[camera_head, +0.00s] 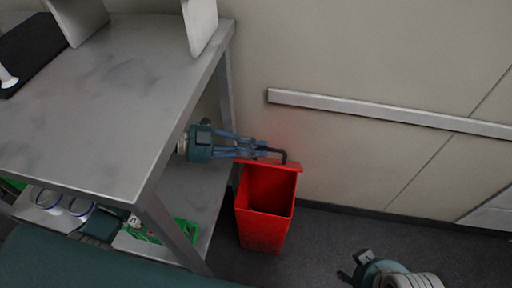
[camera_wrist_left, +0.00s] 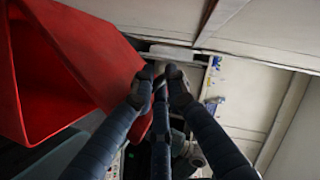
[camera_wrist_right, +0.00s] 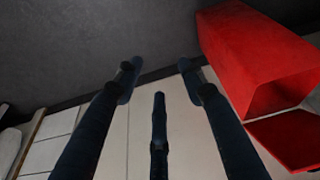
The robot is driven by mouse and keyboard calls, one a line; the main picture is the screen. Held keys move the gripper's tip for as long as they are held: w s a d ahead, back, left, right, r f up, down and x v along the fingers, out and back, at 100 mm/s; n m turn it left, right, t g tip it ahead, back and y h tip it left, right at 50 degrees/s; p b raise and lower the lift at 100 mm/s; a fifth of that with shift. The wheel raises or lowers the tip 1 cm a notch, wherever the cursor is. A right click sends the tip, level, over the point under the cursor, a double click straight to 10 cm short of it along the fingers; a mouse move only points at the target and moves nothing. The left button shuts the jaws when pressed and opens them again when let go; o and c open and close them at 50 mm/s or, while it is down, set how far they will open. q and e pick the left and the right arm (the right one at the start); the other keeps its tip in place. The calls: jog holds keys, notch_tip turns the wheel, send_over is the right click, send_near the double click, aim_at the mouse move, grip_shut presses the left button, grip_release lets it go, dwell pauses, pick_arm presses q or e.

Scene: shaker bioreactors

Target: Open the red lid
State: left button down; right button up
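A red bin (camera_head: 266,228) stands on the floor beside the metal table, its mouth open toward the head camera. Its red lid (camera_head: 272,166) is raised at the back edge, by the wall, and also shows in the right wrist view (camera_wrist_right: 288,140). A dark bent handle (camera_head: 284,156) is at the lid. My left gripper (camera_head: 262,148) reaches in from the left, behind the bin. Its fingertips are close together (camera_wrist_left: 160,74) at the handle and seem to grip it. My right gripper (camera_head: 352,268) is low on the right, open and empty (camera_wrist_right: 157,76), apart from the bin.
The metal table (camera_head: 110,120) stands left of the bin, with its leg close to it. A metal rail (camera_head: 390,113) runs along the wall. A green rack (camera_head: 182,230) sits on the lower shelf.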

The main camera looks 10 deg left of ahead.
pick_arm(q)
jog(key=shift+r, duration=0.2)
pick_arm(e)
jog(key=shift+r, duration=0.15)
pick_arm(q)
jog(key=w+n+p, duration=0.1)
jog(key=w, duration=0.1)
jog(key=w+r+n+g+p, duration=0.1)
jog(key=w+p, duration=0.1)
jog(key=shift+w+r+p, duration=0.1)
jog(key=shift+r+p, duration=0.1)
jog(key=shift+p, duration=0.1)
pick_arm(e)
jog(key=s+x, duration=0.1)
jog(key=x, duration=0.8)
jog(key=shift+f+g, duration=0.25)
jog(key=shift+g, duration=0.05)
jog(key=shift+s+a, duration=0.1)
jog(key=shift+s, duration=0.05)
pick_arm(q)
jog(key=c, duration=1.8)
grip_release()
jog(key=shift+c, duration=0.2)
